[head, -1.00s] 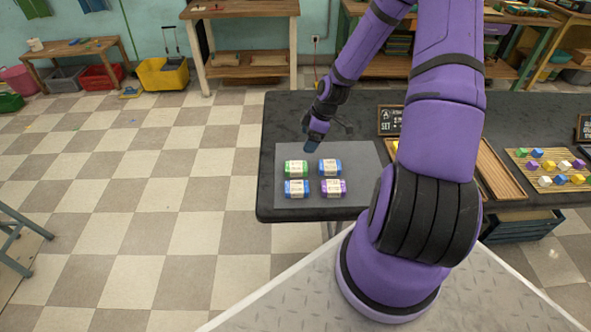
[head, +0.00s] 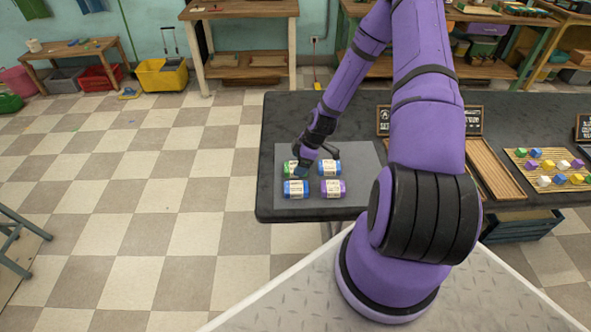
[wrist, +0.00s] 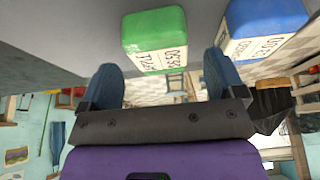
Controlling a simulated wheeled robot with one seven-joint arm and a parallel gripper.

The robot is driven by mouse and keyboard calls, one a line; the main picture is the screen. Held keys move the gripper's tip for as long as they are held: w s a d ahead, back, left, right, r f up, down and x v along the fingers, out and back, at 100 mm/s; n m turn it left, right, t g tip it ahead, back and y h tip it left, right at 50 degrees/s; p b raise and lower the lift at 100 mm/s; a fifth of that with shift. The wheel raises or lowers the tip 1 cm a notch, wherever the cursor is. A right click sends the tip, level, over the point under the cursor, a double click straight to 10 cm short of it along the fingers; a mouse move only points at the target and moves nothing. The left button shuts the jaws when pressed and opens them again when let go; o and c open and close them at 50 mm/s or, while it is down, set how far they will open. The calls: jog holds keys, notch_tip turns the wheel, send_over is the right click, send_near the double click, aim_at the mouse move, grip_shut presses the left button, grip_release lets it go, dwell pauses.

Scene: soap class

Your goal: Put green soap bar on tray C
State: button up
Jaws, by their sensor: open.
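The green soap bar (head: 287,168) lies at the back left of a grey mat (head: 360,158) on the dark table. My gripper (head: 302,171) is right at it and hides part of it. In the wrist view the green soap bar (wrist: 158,45), with a white label, shows just beyond the space between the two spread blue fingers of my gripper (wrist: 163,82). The fingers are open and empty. A wooden tray (head: 497,170) lies right of my arm, and another is mostly hidden behind the arm. I cannot tell which is tray C.
Another blue bar (head: 295,189) and a purple bar (head: 332,189) lie in front. A slatted tray (head: 550,172) at far right holds several small blocks.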

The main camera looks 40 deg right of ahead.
jog(key=shift+x, duration=1)
jog(key=c, duration=1.1)
jog(key=shift+c, duration=0.2)
